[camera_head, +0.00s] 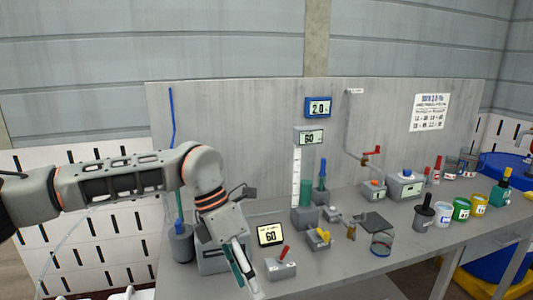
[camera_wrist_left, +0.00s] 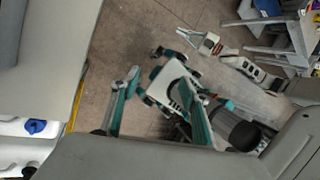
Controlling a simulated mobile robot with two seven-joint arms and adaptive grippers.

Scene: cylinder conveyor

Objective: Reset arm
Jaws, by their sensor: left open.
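My left arm comes in from the left in the head view and bends down at the wrist. My left gripper (camera_head: 243,270) is open and points down at the bench's front edge, left of a small grey box with a red lever (camera_head: 281,264).
A grey panel (camera_head: 230,120) stands behind. Brown floor (camera_wrist_left: 125,45) shows below the wrist camera.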

